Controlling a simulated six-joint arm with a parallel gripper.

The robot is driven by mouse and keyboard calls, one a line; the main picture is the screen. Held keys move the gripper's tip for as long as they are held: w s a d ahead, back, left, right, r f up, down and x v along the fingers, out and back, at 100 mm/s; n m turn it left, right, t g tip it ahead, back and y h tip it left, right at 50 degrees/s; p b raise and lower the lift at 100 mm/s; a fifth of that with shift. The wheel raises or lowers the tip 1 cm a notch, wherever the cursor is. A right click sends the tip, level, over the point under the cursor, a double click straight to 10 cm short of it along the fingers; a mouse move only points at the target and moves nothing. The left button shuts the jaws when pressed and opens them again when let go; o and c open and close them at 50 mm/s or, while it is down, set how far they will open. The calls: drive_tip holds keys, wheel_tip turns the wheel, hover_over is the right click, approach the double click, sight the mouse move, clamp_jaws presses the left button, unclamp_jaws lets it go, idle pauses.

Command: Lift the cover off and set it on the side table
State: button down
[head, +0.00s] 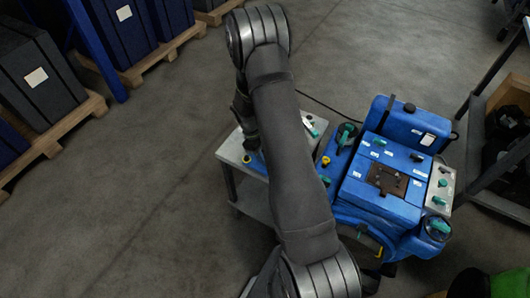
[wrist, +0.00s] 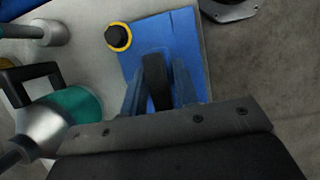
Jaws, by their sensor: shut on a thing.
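The cover is a flat blue plate (wrist: 188,45) with a dark upright handle (wrist: 157,80) and a black knob ringed in yellow (wrist: 119,37). My gripper (wrist: 158,88) is shut on the handle, a finger on each side. The cover is over the grey top of the side table (head: 232,149), near its edge; I cannot tell whether it rests flat or hovers slightly. In the head view part of the blue cover (head: 257,159) shows beside my arm, which hides the rest. The blue engine (head: 378,205) stands to the right, with a brown recessed patch (head: 387,180) on its top.
A teal and silver tool (wrist: 70,110) and another teal-ended piece (wrist: 45,32) lie left of the cover in the wrist view. Loaded pallets (head: 60,125) stand at upper left, a dark rack (head: 490,150) at right. Open concrete floor lies left of the table.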

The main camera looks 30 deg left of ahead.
drive_tip(key=c, duration=1)
unclamp_jaws()
drive_tip(key=shift+c, duration=0.2)
drive_tip(key=v, duration=1.7)
drive_tip(key=shift+a+r, duration=0.15)
drive_tip(key=shift+r, duration=0.05)
drive_tip(key=shift+f, duration=0.1)
drive_tip(key=x, duration=1.7)
drive_tip(key=shift+f, duration=0.1)
drive_tip(key=shift+r, duration=1)
